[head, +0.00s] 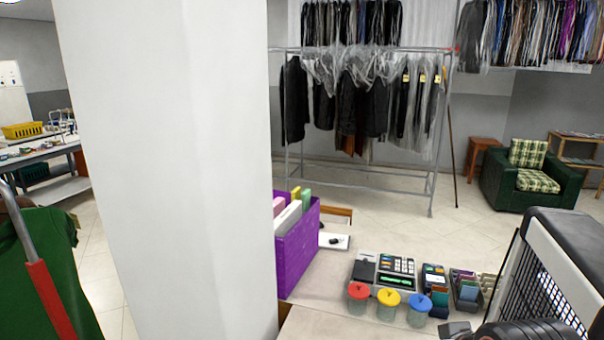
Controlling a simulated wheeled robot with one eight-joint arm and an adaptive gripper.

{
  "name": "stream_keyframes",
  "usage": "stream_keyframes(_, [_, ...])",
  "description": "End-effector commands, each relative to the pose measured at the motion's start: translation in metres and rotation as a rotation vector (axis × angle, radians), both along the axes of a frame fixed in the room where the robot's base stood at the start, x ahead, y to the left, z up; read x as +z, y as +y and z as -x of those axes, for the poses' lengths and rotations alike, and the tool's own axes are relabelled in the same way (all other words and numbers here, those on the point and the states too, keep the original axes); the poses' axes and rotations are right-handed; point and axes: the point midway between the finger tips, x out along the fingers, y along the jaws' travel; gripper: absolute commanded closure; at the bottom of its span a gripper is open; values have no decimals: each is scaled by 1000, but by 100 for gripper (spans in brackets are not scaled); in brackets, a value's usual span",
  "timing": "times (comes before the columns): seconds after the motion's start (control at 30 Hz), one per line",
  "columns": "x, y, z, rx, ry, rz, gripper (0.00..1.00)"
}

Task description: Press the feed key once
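A grey till-like machine (397,284) with a small display and rows of keys (398,264) stands on the counter at the lower right. The keys are too small to read, so I cannot tell which one is the feed key, or whether it is on this machine. A smaller dark keyed device (434,276) stands just right of it. Dark parts at the bottom right edge look like the end of my arm, with my gripper (457,330) partly cut off by the frame. They are apart from the keys. I cannot see whether the fingers are open.
Jars with red (358,291), yellow (389,297) and blue (420,302) lids stand in front of the machine. A card holder (466,289) is to its right, a purple file box (297,245) to its left. A white pillar (170,170) blocks the left. A black-and-white mesh-sided object (548,275) stands right.

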Motion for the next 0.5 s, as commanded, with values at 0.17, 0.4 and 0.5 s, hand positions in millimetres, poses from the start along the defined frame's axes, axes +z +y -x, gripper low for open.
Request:
stream_keyframes(0.17, [0,0,0,1,-1,1,65])
stream_keyframes(0.4, [0,0,0,0,-1,0,100])
stream_keyframes(0.5, [0,0,0,0,0,0,100])
